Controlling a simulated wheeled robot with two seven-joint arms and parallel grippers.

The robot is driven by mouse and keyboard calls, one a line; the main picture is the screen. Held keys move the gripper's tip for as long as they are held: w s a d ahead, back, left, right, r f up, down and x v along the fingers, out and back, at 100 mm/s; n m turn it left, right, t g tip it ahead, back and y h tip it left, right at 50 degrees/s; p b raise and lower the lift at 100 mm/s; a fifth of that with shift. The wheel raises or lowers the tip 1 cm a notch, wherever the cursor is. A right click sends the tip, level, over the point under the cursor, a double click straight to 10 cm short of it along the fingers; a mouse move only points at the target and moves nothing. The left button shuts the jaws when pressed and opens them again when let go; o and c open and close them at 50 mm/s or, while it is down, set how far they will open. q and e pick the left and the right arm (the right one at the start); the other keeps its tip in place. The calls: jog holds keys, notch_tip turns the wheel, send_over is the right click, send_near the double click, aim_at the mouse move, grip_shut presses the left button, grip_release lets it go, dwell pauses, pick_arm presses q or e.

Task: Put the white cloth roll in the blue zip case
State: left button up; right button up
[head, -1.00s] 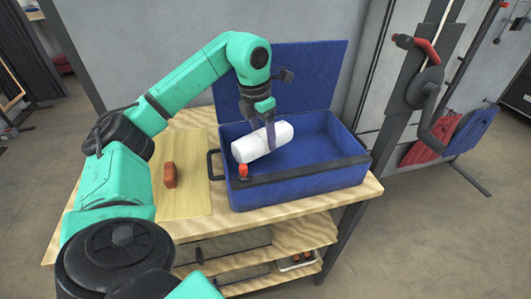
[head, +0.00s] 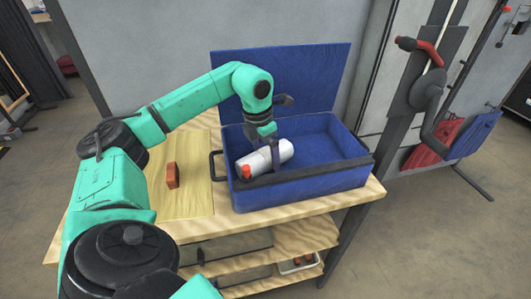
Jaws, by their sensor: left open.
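The blue zip case (head: 325,187) stands open on the wooden table, its lid (head: 310,75) raised at the back. The white cloth roll (head: 257,162) lies inside the left part of the case, slanting up to the right, its lower edge hidden by the case's front wall. My left gripper (head: 274,155) is open and reaches down into the case, with a finger in front of the roll. Its other finger is hidden, and I cannot tell whether it touches the roll. My right gripper is not in view.
A red-brown block (head: 172,175) sits on a pale board (head: 195,198) left of the case. A red piece (head: 246,173) shows at the case's front rim. The right part of the case is empty. A crank with a red handle (head: 420,50) stands at right.

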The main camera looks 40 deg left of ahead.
aim_at(260, 154)
pick_arm(q)
jog(key=shift+r, duration=0.25)
notch_tip(260, 154, up, 12)
jog(key=s+p, duration=0.1)
jog(key=shift+s+a+f, duration=0.15)
jog(key=shift+s+a, duration=0.05)
jog(key=shift+s, duration=0.2)
